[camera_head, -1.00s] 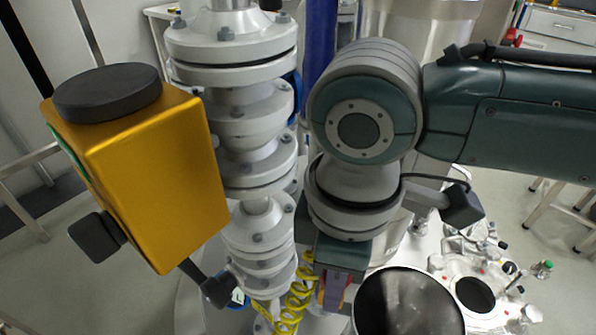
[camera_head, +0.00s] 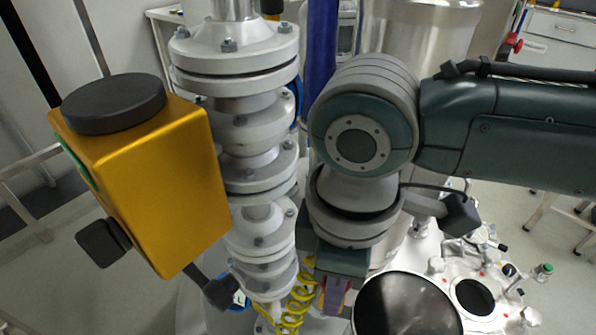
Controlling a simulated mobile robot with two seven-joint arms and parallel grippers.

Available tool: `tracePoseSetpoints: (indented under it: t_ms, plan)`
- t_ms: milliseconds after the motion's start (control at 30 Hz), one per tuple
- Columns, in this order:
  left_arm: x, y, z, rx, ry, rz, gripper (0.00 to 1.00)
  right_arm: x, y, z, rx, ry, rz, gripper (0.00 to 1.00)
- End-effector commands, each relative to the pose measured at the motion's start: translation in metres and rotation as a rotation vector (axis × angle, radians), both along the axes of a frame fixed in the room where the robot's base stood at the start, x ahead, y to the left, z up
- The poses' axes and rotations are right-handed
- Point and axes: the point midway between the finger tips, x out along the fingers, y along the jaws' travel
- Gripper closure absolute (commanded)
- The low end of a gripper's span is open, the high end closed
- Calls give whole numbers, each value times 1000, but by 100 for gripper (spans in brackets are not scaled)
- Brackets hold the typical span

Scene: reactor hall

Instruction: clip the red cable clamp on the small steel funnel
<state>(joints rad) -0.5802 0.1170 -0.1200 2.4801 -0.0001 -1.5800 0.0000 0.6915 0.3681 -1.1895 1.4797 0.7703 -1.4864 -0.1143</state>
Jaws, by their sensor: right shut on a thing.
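My right gripper (camera_head: 338,297) points down at the bottom middle, below its grey and green wrist. It is shut on a small reddish piece, taken as the red cable clamp; only a sliver shows and its shape is mostly hidden. To the right of the gripper is a wide round opening with a bright rim and dark shiny inside (camera_head: 405,305), cut by the bottom edge. I cannot tell whether this is the small steel funnel; no other funnel is clear. My left gripper is not in view.
A yellow box with a black knob (camera_head: 145,185) is close on the left. A white flanged pipe column (camera_head: 245,130) stands beside the arm. A yellow coiled cord (camera_head: 298,303) hangs left of the gripper. A lid with several fittings (camera_head: 485,265) is at right.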

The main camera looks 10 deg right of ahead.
Motion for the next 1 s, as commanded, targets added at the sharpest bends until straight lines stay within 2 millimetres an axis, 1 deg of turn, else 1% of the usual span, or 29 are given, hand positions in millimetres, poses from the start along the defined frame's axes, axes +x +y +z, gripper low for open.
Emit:
tracePoseSetpoints:
  t_ms: [100, 500, 1000]
  plan:
    - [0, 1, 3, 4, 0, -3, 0, 0, 0, 1, 1, 0, 0, 100]
    - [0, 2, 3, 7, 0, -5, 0, 0, 0, 0, 1, 0, 1, 100]
    - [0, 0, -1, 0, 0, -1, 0, 0, 0, -8, 0, 0, 1, 100]
